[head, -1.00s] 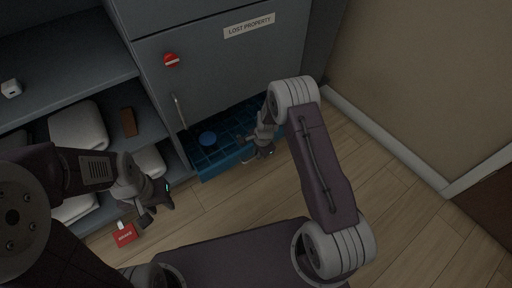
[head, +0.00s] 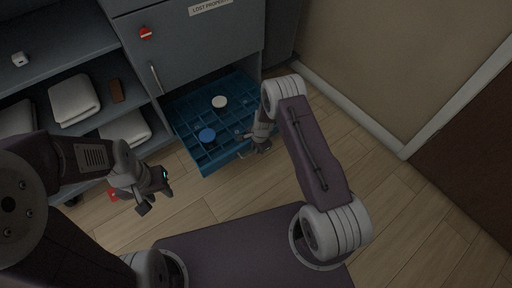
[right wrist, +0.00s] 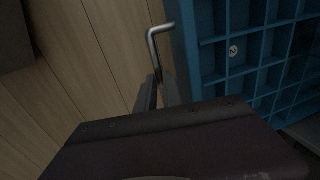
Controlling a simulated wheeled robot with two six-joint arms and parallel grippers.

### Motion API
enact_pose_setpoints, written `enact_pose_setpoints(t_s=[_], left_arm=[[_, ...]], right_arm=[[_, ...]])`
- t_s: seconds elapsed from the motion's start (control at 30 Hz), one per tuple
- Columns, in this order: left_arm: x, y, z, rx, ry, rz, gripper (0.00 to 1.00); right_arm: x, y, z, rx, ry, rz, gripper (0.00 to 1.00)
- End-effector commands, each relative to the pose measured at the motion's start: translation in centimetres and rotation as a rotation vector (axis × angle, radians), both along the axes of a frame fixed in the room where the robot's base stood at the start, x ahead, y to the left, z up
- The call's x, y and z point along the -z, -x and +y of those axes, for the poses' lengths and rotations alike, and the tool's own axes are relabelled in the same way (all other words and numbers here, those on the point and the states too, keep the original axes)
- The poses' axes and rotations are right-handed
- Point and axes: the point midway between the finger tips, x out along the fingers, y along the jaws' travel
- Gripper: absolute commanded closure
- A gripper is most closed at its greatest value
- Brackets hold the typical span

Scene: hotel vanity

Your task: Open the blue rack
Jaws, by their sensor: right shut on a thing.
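The blue rack (head: 178,108) is a low tray divided into compartments, standing out from under the grey cabinet. A blue round thing (head: 207,135) and a white round thing (head: 220,102) sit in it. My right gripper (head: 256,144) is at the rack's front right edge, shut on its metal handle (right wrist: 152,48). The right wrist view shows the bent handle beside the rack's blue wall (right wrist: 186,45); the grip itself is partly hidden by the gripper. My left gripper (head: 157,196) is open and empty over the floor, left of the rack.
The grey cabinet door (head: 205,45) above carries a red round sign (head: 145,33) and a label. Left shelves hold folded towels (head: 73,98) and a brown thing (head: 117,91). A red thing (head: 113,195) lies behind my left gripper. Wooden floor right of the rack is clear.

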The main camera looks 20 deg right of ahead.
Motion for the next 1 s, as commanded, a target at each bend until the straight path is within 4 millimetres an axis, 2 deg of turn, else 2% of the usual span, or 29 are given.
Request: enact_pose_setpoints(t_s=[0.47,0.5,0.57,0.6,0.87,1.0], left_arm=[[-0.1,0.0,0.0,0.0,0.0,0.0,0.64],[-0.1,0.0,0.0,0.0,0.0,0.0,0.64],[-0.1,0.0,0.0,0.0,0.0,0.0,0.64],[-0.1,0.0,0.0,0.0,0.0,0.0,0.64],[-0.2,0.0,0.0,0.0,0.0,0.0,0.64],[-1.9,0.0,0.0,0.0,0.0,0.0,0.64]], right_arm=[[0.0,-0.1,0.0,0.0,0.0,-0.002,1.0],[0.0,-0.1,0.0,0.0,0.0,-0.002,0.87],[0.0,-0.1,0.0,0.0,0.0,-0.002,0.7],[0.0,-0.1,0.0,0.0,0.0,-0.002,0.68],[-0.1,0.0,0.0,0.0,0.0,-0.001,0.68],[-2.4,0.2,-0.1,0.0,0.0,-0.002,0.68]])
